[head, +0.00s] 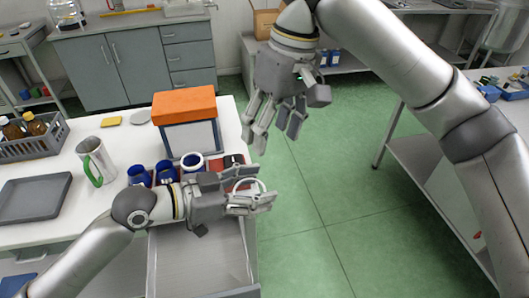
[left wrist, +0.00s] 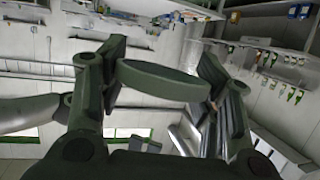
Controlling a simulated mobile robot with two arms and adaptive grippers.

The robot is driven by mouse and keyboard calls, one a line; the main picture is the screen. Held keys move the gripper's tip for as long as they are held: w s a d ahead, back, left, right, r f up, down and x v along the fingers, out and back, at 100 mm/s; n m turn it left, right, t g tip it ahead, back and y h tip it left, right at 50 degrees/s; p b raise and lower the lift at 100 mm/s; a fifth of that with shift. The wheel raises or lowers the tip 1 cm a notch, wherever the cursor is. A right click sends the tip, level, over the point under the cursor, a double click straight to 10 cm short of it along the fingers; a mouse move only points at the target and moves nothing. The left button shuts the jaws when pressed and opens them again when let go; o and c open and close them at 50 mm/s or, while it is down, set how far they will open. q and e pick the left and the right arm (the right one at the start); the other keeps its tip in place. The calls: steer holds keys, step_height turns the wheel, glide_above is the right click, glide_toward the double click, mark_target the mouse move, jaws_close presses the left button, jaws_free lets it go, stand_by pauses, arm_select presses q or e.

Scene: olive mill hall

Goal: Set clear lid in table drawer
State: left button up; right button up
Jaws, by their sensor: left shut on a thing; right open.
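The clear lid (head: 246,183) is a round disc held in my left gripper (head: 250,199). In the left wrist view the lid (left wrist: 165,80) shows as a thick disc edge between the two fingers of the left gripper (left wrist: 160,85), which are shut on it. The table drawer (head: 198,265) is pulled out and its bare floor shows below my left arm. My left gripper and the lid are above the drawer's back part. My right gripper (head: 278,118) is open and empty, above the green floor to the right of the table.
On the white table (head: 75,233) stand an orange-lidded box (head: 185,108), several blue jars (head: 165,172), a metal jug with a green handle (head: 96,160), a grey tray (head: 35,197) and a bottle crate (head: 35,147). Open green floor (head: 330,200) lies right of the drawer.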

mark_target(245, 192)
arm_select(q)
steer(key=shift+s+a+m+g+h, duration=0.1)
steer(key=shift+a+m+g+h, duration=0.2)
steer(key=shift+a+m+g, duration=0.3)
steer(key=shift+s+a+m+g+h, duration=0.1)
steer(key=shift+a+m+g+h, duration=0.25)
steer(key=shift+m+g, duration=0.45)
steer(key=shift+s+a+m+g, duration=0.15)
steer(key=shift+a+m+g, duration=0.25)
steer(key=shift+g, duration=0.3)
steer(key=shift+s+a+m+g, duration=0.1)
steer(key=shift+a+m+g, duration=0.05)
steer(key=shift+m+g, duration=0.45)
